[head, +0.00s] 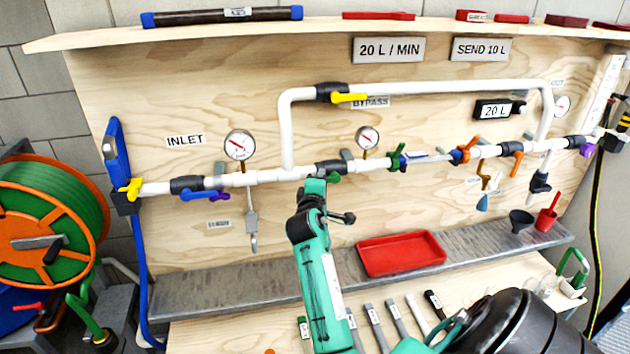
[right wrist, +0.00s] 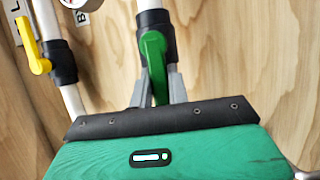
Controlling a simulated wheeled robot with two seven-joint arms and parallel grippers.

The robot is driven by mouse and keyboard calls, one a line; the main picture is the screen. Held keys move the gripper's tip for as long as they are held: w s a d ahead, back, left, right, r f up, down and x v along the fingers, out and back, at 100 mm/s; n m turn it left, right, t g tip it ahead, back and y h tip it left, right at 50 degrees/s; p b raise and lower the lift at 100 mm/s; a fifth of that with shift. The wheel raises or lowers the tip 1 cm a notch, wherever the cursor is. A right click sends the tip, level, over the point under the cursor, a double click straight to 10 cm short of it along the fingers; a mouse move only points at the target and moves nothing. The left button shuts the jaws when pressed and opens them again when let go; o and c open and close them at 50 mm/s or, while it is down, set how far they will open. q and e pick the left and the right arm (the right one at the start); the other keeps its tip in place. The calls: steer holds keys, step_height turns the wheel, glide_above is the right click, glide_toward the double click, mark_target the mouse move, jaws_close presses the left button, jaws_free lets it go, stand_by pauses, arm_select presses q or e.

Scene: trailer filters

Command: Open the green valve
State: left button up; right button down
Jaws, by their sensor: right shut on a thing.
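The green valve handle (right wrist: 155,65) sits on a black valve body (right wrist: 155,30) on the white pipe. In the right wrist view, the handle runs roughly along the pipe, between the two grey fingers of my right gripper (right wrist: 158,90), which is shut on it. In the head view, my right gripper (head: 318,182) reaches up to the black valve body (head: 329,167) in the middle of the main pipe. A little of the green handle (head: 334,178) shows beside the fingers; the rest is hidden. My left gripper is not in view.
The yellow bypass valve (head: 348,97) is above, also in the wrist view (right wrist: 35,52). A gauge (head: 367,138) stands close by. A red tray (head: 400,253) lies on the shelf below.

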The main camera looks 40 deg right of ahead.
stand_by(0.4)
steer(key=c, duration=1.3)
jaws_free()
steer(key=shift+c, duration=0.2)
